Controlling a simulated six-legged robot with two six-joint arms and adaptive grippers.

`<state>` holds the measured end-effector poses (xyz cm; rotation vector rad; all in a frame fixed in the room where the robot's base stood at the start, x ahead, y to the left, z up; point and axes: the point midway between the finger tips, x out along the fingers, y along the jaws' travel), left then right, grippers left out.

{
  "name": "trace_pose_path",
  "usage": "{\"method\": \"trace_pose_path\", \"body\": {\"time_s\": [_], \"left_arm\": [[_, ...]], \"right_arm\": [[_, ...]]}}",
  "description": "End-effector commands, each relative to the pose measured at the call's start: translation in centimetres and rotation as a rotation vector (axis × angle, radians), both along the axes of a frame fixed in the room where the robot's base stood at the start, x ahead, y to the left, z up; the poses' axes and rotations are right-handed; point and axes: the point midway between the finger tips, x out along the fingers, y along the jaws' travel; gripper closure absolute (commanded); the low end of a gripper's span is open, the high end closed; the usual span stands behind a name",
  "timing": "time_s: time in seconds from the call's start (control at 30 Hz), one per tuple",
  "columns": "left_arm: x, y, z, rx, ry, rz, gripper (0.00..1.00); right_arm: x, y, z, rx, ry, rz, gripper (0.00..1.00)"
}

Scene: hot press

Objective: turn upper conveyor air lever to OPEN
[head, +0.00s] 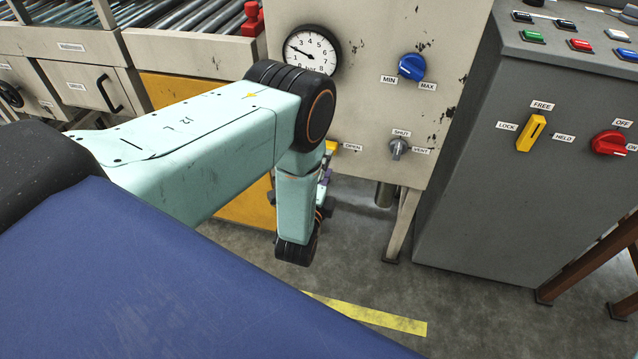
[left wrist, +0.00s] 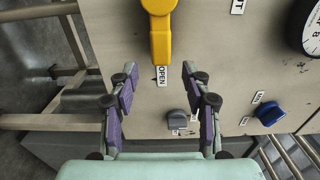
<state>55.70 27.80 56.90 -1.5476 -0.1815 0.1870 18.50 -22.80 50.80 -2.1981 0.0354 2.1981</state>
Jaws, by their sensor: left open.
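The yellow lever (left wrist: 160,35) is on the beige panel at the top of the left wrist view. Its free end points at the OPEN label (left wrist: 162,76). In the head view, a bit of the lever (head: 331,147) shows beside the OPEN label (head: 353,147), and the rest is hidden behind my arm. My left gripper (left wrist: 159,73) is open and empty. Its purple-padded fingers lie on either side of the lever's end, with gaps on both sides. In the head view, the gripper (head: 325,178) is mostly hidden by my wrist. My right gripper is not in view.
A pressure gauge (head: 308,51), a blue MIN/MAX knob (head: 411,66) and a grey SHUT/VENT knob (head: 398,147) are on the same panel. A grey cabinet (head: 470,190) with a yellow switch (head: 531,133) stands at right. Roller conveyors (head: 200,22) lie behind.

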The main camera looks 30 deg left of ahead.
Motion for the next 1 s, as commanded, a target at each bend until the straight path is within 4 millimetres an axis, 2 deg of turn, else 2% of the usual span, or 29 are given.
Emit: {"method": "trace_pose_path", "body": {"time_s": [0.03, 0.2, 0.4, 1.0], "left_arm": [[-1.2, -0.3, -0.1, 0.001, 0.005, 0.0, 0.52], [-4.2, -1.0, -0.1, 0.0, 0.004, 0.0, 0.52], [-6.3, -1.5, -0.1, 0.0, 0.002, 0.0, 0.52], [-6.7, -1.6, 0.0, -0.001, 0.0, 0.001, 0.52]], "right_arm": [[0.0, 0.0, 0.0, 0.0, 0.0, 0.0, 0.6], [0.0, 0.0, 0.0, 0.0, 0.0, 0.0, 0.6], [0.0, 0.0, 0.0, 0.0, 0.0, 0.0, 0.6], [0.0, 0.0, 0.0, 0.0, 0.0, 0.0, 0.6]]}}
